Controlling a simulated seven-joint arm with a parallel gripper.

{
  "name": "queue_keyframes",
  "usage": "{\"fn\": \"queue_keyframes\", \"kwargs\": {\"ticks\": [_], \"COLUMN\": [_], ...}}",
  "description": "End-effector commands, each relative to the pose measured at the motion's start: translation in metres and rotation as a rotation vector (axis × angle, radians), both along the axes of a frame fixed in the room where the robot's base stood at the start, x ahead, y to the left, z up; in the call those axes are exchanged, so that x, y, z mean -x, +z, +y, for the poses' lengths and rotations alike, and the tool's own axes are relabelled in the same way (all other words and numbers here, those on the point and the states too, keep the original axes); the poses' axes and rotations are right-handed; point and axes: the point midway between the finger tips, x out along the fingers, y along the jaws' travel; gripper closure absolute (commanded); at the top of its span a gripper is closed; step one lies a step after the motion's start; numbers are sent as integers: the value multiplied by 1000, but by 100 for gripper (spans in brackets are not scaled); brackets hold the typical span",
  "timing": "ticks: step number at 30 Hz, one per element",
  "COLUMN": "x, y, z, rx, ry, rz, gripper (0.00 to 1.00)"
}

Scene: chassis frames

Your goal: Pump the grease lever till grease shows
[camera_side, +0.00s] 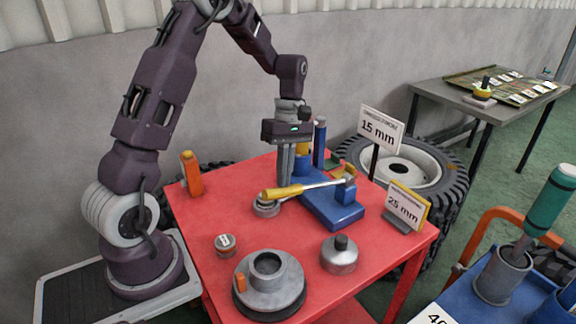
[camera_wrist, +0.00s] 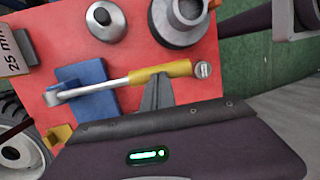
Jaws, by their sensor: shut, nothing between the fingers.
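The grease lever is a silver rod (camera_wrist: 105,87) with a yellow grip (camera_wrist: 160,73), hinged on a blue base (camera_wrist: 92,103). In the side view the yellow grip (camera_side: 283,192) points left and lies nearly level, low over the table, its end above a small grey round fitting (camera_side: 267,208). My gripper (camera_side: 284,178) points down, its fingers together and empty. The fingertips are at the grip, just behind it in the side view; in the wrist view (camera_wrist: 159,76) they overlap its edge. I cannot tell whether they touch it. I cannot make out any grease.
A red table (camera_side: 205,215) carries a grey flanged hub (camera_side: 285,302), a grey canister (camera_side: 338,262), a small tin (camera_side: 225,246) and an orange block (camera_side: 191,175). Signs reading 15 mm (camera_side: 380,130) and 25 mm (camera_side: 405,207) stand at the right. Upright blue-topped posts (camera_side: 319,145) stand close behind my gripper.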

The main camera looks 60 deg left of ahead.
Motion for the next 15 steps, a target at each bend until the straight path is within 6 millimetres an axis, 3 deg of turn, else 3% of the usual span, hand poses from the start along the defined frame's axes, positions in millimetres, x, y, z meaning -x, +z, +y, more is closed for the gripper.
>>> {"fn": "queue_keyframes", "kwargs": {"ticks": [7,15], "x": [15,20], "y": [-34,-67], "z": [0,-1], "rx": [3,3], "ry": [4,0], "rz": [-151,-147], "gripper": [100,100]}}
